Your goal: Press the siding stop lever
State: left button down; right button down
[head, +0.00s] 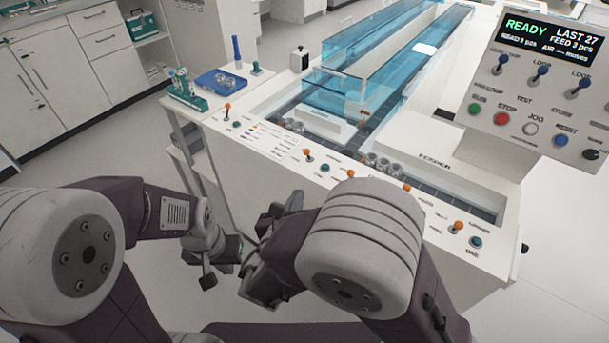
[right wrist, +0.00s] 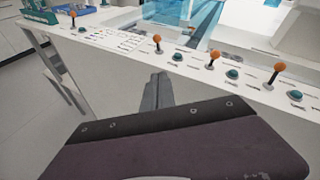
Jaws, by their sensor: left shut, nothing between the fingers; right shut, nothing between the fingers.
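Several orange-knobbed levers stand in a row on the white front panel (head: 262,140) of the track bench. One is at the far left end (head: 227,107), one further right (head: 308,154), and one near the right end (head: 457,227). The printed labels are too small to tell which is the siding stop lever. My right gripper (right wrist: 158,76) is shut and empty, below the panel's front edge and apart from the levers in the right wrist view; the nearest lever there is upright (right wrist: 158,44). My left gripper (head: 208,281) is shut and empty, low in front of the bench.
Teal buttons (head: 325,168) sit between the levers. Clear blue channels (head: 400,45) run behind the panel. A control box (head: 545,85) with a READY display stands at the right. A blue tray (head: 222,80) and green rack (head: 185,88) are at the left. Floor in front is open.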

jog(key=shift+r, duration=0.1)
jog(key=b, duration=0.2)
send_near(308, 156)
jog(key=f, duration=0.1)
jog(key=d+f, duration=0.1)
jog(key=f, duration=0.1)
jog(key=shift+w+f, duration=0.15)
jog(key=shift+w, duration=0.05)
jog(key=w, duration=0.1)
jog(key=w+r, duration=0.1)
jog(key=w, duration=0.1)
jog(key=shift+w+r, duration=0.15)
jog(key=shift+w, duration=0.1)
jog(key=shift+w+r, duration=0.25)
jog(key=shift+w, duration=0.15)
